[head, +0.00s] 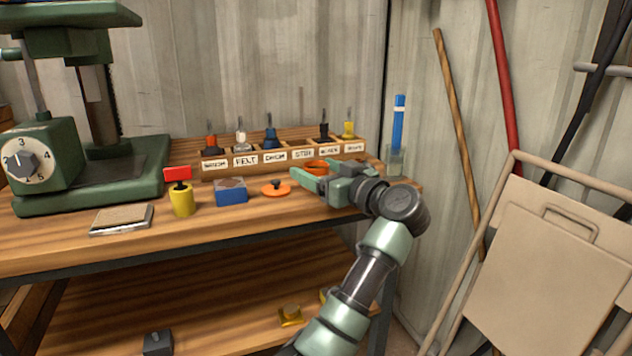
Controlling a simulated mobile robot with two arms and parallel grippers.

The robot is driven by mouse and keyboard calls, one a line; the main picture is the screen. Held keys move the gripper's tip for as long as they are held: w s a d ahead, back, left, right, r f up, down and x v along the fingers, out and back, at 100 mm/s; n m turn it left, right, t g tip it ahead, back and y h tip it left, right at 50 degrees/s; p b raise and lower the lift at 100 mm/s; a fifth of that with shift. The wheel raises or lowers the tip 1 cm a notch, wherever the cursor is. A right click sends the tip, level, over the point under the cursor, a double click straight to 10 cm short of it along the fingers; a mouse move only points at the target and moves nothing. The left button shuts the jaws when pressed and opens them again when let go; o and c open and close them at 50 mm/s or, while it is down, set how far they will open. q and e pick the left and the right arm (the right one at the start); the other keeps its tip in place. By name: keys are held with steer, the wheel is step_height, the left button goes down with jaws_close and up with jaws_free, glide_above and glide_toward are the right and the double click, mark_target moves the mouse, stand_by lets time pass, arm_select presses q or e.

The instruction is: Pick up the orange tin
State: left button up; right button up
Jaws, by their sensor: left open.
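My left gripper (312,177) is over the right part of the workbench, its fingers pointing left. It is open and nothing shows between its fingers. An orange round thing (317,165), which looks like the orange tin, stands just behind the gripper, in front of the labelled rack. The fingers hide its lower part, and I cannot tell whether they touch it. A flat orange disc with a dark knob (276,189), like a lid, lies on the bench just left of the fingertips. My right gripper is not in view.
A labelled wooden rack (274,157) with several coloured tools runs behind. A blue box (231,193), a yellow tin with a red top (182,200) and a flat pad (122,219) sit to the left. A glass with a blue item (395,160) stands right, near the wrist. A green drill press (90,185) fills the far left.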

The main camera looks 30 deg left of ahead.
arm_select(q)
jaws_close()
steer(key=shift+r, duration=0.1)
